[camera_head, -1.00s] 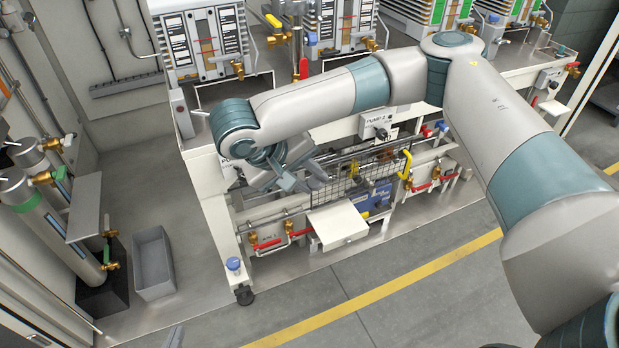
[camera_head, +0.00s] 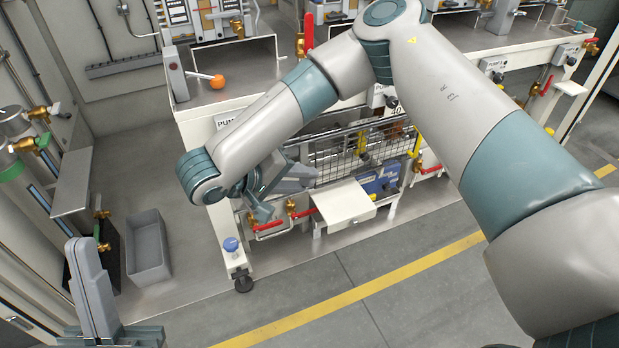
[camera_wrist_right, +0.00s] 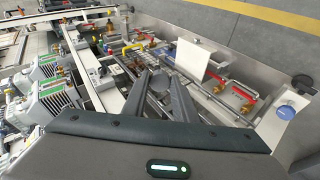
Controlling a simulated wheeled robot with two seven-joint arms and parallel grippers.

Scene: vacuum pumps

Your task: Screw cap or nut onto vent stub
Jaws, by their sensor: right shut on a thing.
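My right gripper (camera_head: 280,192) hangs in front of the bench's left lower part, beside the wire mesh basket. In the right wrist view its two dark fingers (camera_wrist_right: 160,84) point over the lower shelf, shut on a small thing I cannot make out. My left gripper (camera_head: 92,285) is at the lower left, pointing up, away from the bench; whether its fingers are apart is unclear. A grey rod with an orange end (camera_head: 217,82) projects on the bench top at left. I cannot single out the vent stub or a loose cap or nut.
Brass valves with red handles (camera_head: 268,226) line the bench's lower front. A grey bin (camera_head: 148,247) stands on the floor at left. Floor right of the bench front is clear.

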